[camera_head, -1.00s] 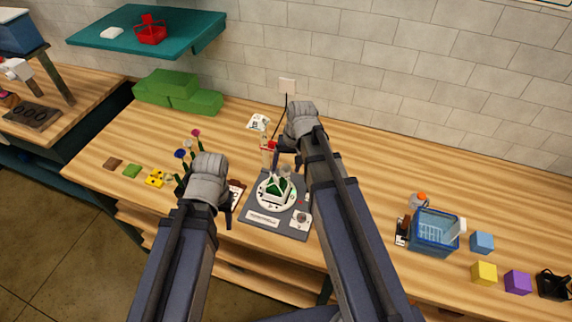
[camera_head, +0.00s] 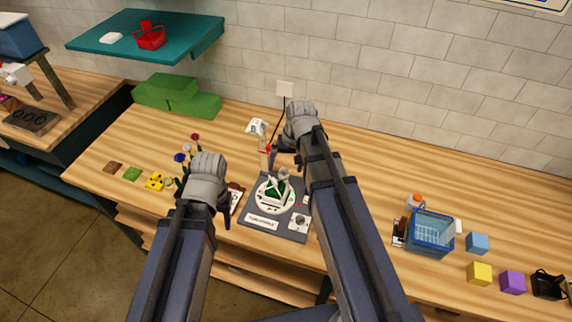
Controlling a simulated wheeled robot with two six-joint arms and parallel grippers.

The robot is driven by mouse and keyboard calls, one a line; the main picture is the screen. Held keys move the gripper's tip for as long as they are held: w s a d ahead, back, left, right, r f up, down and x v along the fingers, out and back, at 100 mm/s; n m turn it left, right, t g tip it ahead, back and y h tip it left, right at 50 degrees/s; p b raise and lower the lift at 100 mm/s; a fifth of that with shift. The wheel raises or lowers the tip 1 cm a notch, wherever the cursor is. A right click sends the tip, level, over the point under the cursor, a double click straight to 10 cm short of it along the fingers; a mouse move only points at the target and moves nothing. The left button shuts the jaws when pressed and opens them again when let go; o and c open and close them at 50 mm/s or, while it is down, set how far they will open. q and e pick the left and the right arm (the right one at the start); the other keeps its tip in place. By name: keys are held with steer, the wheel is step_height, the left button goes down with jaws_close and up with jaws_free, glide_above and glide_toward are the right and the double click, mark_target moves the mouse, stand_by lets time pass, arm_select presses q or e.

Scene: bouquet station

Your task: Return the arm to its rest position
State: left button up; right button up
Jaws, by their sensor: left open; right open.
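My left gripper (camera_head: 224,205) is over the front of the wooden bench, left of the grey turntable station (camera_head: 262,222). Its wrist hides most of the fingers; it is open and no object shows in it. My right gripper (camera_head: 277,150) is over the middle of the bench, behind the turntable; it is open, and its fingers are partly hidden by its wrist. A white and green object (camera_head: 275,190) stands on the round plate. Several flowers (camera_head: 186,155) stand just behind and left of my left gripper.
Green blocks (camera_head: 175,96) lie at the back left. A blue basket (camera_head: 430,236) and cubes (camera_head: 480,272) stand at the right. A teal shelf (camera_head: 190,32) with a red basket (camera_head: 149,37) hangs above.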

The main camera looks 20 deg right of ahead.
stand_by(0.3)
steer(key=s+a+f+n+h+b, duration=0.1)
steer(key=s+a+f+n+b, duration=0.1)
steer(key=s+a+f+b, duration=0.1)
steer(key=s+a+f+n+g+h+b, duration=0.1)
steer(key=s+a+f+n+b, duration=0.1)
steer(key=s+a+f+b, duration=0.2)
steer(key=s+a+f+n+h+b, duration=0.1)
steer(key=s+a+f+n+b, duration=0.1)
steer(key=s+a+f+b, duration=0.2)
steer(key=shift+s+f+b, duration=0.25)
steer(key=shift+s+f, duration=0.05)
steer(key=shift+s, duration=0.5)
steer(key=shift+s+f+b, duration=0.2)
steer(key=shift+s+f, duration=0.05)
steer(key=shift+s, duration=0.55)
stand_by(0.8)
